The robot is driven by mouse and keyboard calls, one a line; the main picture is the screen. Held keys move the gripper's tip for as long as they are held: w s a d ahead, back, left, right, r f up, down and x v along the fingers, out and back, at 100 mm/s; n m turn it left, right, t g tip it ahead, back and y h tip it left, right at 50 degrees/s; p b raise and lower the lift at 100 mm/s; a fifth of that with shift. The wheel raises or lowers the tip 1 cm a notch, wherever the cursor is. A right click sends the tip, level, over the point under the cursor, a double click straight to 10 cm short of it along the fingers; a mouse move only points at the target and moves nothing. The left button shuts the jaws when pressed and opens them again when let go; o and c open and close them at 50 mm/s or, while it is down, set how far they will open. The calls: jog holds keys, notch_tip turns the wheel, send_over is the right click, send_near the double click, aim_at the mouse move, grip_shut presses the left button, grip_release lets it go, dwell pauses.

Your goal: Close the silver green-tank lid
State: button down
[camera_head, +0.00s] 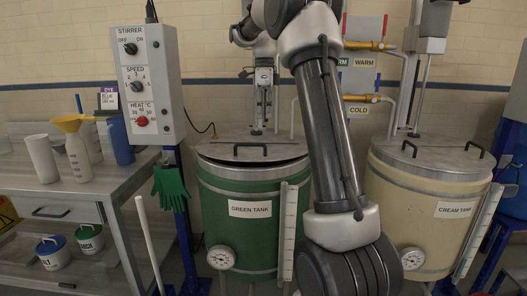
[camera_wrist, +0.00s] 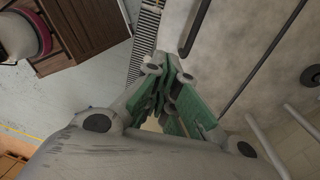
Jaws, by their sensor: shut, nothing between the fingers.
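The green tank (camera_head: 220,197) stands in the middle of the head view, with a white label and a round gauge on its front. Its silver lid (camera_head: 225,152) lies across the top with a black handle (camera_head: 250,147). A thin dark gap shows under the lid's front rim, so it looks slightly raised there; my arm hides its right side. In the wrist view my gripper (camera_wrist: 170,92) is shut and empty, its green-padded fingers together. A pale surface with a dark bar (camera_wrist: 197,28) lies beyond the fingers; I cannot tell if they touch it.
The cream tank (camera_head: 400,195) with its lid stands at the right. The control box (camera_head: 148,85) on a blue post and a metal bench (camera_head: 60,190) with jugs stand at the left. Yellow-handled pipes (camera_head: 362,98) run behind. The wrist view shows a brown wooden pallet (camera_wrist: 90,32) on the floor.

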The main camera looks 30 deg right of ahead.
aim_at(265, 160)
jog(key=f, duration=0.4)
jog(key=s+f, duration=0.1)
jog(key=f, duration=0.4)
jog(key=a+f, duration=0.1)
jog(key=f, duration=0.3)
jog(key=shift+s+f, duration=0.2)
jog(key=shift+f, duration=0.1)
jog(key=shift+s+a+f, duration=0.1)
jog(key=shift+s+f, duration=0.1)
jog(key=shift+f, duration=0.7)
jog(key=shift+s+a+f, duration=0.1)
jog(key=shift+s+f, duration=0.05)
jog(key=shift+f, duration=0.75)
jog(key=shift+d, duration=0.1)
jog(key=shift+r, duration=0.35)
notch_tip(265, 160, up, 14)
jog(key=shift+w+f, duration=0.15)
